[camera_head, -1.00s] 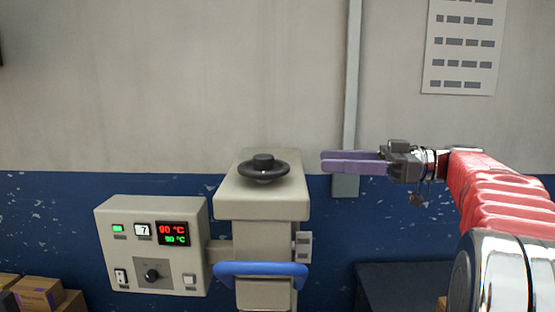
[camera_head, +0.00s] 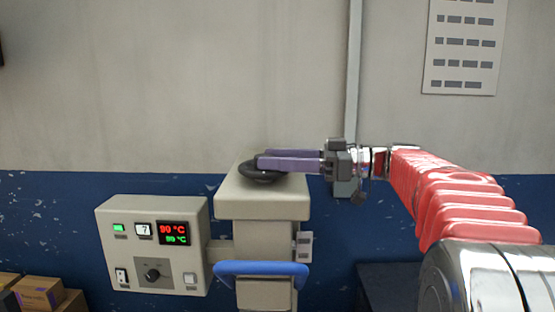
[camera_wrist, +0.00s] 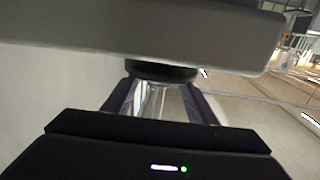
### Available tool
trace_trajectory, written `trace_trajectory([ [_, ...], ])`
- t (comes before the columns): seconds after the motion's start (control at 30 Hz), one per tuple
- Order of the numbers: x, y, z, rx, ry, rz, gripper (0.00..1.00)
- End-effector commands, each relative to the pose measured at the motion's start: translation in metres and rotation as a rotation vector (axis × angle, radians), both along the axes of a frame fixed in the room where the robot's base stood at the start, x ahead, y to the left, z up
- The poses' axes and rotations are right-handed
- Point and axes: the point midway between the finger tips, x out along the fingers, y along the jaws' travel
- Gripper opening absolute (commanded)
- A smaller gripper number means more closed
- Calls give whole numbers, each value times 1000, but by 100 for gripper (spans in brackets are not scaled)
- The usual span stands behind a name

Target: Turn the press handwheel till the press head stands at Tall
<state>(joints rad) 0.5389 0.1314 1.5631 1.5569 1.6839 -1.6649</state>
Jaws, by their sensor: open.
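The press handwheel (camera_head: 260,177) is a black wheel lying flat on top of the beige press head (camera_head: 262,205). My gripper (camera_head: 262,159) has its purple fingers reaching in from the right at the wheel's height, with their tips over or around the hub, which they hide. In the wrist view the open fingers (camera_wrist: 160,88) stand apart at either side of the dark handwheel (camera_wrist: 160,72). Whether they touch it I cannot tell. The press head shows there as a grey block (camera_wrist: 140,40). No Tall mark can be made out.
A control box (camera_head: 152,245) with red and green readouts stands left of the press. A blue bar handle (camera_head: 262,268) crosses the press front. A vertical conduit (camera_head: 354,80) runs down the wall behind. Cardboard boxes (camera_head: 38,292) sit at lower left.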

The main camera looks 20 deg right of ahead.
Motion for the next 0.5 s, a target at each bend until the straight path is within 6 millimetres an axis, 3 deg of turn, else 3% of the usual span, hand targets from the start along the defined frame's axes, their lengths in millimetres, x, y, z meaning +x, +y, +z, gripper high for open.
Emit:
trace_trajectory([
  [0.2,0,0,0,0,0,0,52],
  [0.5,0,-1,0,0,0,-1,31],
])
